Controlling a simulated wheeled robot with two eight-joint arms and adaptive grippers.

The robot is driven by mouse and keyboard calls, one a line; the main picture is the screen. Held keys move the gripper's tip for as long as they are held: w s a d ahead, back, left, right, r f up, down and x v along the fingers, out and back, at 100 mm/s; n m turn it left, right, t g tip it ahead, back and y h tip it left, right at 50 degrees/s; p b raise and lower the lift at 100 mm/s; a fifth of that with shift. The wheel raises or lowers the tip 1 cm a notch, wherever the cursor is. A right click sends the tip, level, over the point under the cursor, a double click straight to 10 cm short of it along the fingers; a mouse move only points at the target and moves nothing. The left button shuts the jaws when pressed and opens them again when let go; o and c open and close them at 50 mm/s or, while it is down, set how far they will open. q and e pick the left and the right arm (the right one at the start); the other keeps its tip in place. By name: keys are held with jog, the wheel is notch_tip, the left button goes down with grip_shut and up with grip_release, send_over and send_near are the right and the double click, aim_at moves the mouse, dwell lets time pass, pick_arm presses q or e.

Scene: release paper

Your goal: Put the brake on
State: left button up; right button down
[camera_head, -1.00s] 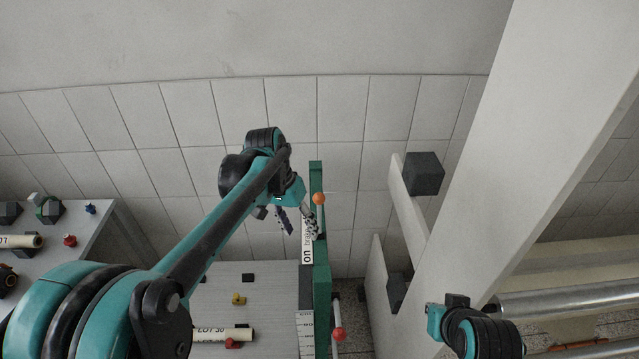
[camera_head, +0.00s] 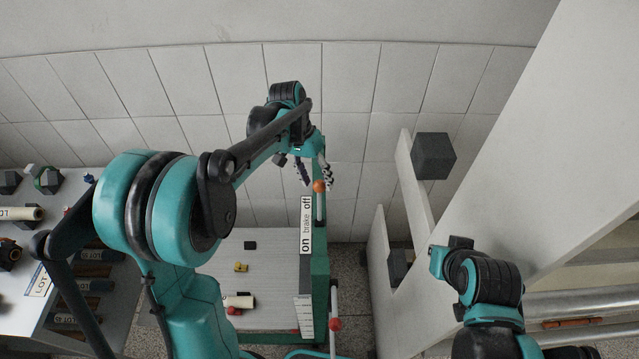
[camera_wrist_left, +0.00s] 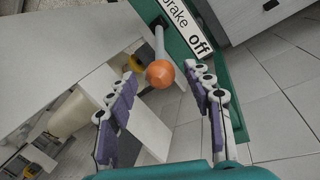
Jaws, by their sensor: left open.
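The brake lever has an orange ball knob (camera_head: 319,186) on a pale rod, beside the "off" end of the "on brake off" label (camera_head: 306,225). The label is on a green post (camera_head: 320,265). My left gripper (camera_head: 317,178) is open at the knob. In the left wrist view, the orange knob (camera_wrist_left: 160,74) shows between the spread fingers (camera_wrist_left: 165,95), with a gap on both sides. The word "off" on the label (camera_wrist_left: 190,25) shows beyond it. My right gripper is not in view; only part of my right arm shows.
A second lever with a red ball (camera_head: 335,323) is lower on the post. A grey table (camera_head: 275,290) with small parts is left of the post. White beams with dark blocks (camera_head: 433,156) stand to the right. The tiled floor behind is clear.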

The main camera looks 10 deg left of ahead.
aim_at(319, 203)
pick_arm(q)
jog(key=shift+x, duration=1.6)
jog(key=shift+w, duration=0.1)
grip_shut()
